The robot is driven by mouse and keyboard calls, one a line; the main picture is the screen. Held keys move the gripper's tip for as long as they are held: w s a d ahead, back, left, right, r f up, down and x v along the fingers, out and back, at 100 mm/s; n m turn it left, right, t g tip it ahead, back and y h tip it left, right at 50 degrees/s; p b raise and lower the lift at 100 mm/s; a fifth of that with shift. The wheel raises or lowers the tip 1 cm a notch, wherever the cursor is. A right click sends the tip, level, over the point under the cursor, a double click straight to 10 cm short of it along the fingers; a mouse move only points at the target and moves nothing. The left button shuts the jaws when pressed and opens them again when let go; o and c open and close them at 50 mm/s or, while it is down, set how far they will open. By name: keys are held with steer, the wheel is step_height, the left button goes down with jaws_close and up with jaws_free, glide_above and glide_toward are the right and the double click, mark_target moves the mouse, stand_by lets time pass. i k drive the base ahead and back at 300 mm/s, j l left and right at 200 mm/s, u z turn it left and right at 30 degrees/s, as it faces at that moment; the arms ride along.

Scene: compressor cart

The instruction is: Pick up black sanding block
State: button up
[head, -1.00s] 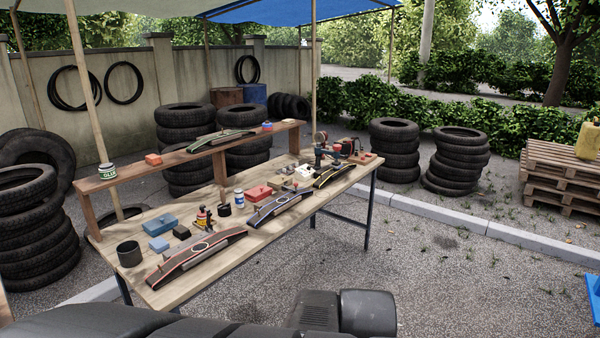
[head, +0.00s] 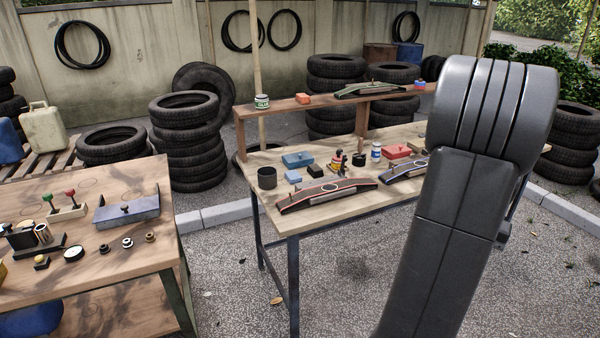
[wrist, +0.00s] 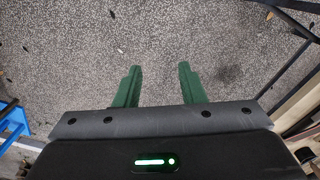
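A small black block (head: 315,171), which looks like the black sanding block, lies on the wooden workbench (head: 270,197) in the head view. It sits between a light blue block (head: 293,177) and a small red and black item (head: 336,160), behind a black and red tool with a long curved body (head: 325,194). My gripper (wrist: 159,70) shows in the wrist view, its two green fingers apart with nothing between them. It is over bare gravel, away from the block. The head view shows my arm but not my gripper.
A dark cup (head: 267,178) stands at the bench's left end, and a blue box (head: 298,159) lies behind the block. A raised shelf (head: 280,110) runs along the back. A second table (head: 90,260) with parts is at left. Open gravel lies between the tables.

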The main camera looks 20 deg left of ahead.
mark_target(315, 171)
steer(key=i+u, duration=0.15)
steer(key=u, duration=0.25)
steer(key=i+u, duration=0.2)
steer(key=u, duration=0.25)
steer(key=i+l+u, duration=0.1)
steer(key=u, duration=0.3)
steer(key=i+l+u, duration=0.15)
steer(key=u, duration=0.3)
steer(key=i+l+u, duration=0.1)
steer(key=l, duration=0.25)
steer(key=i+l, duration=0.25)
steer(key=i+l+u, duration=0.15)
steer(key=l, duration=0.3)
steer(key=i+l, duration=0.15)
steer(key=l, duration=0.2)
steer(key=i+l+u, duration=0.15)
steer(key=l, duration=0.25)
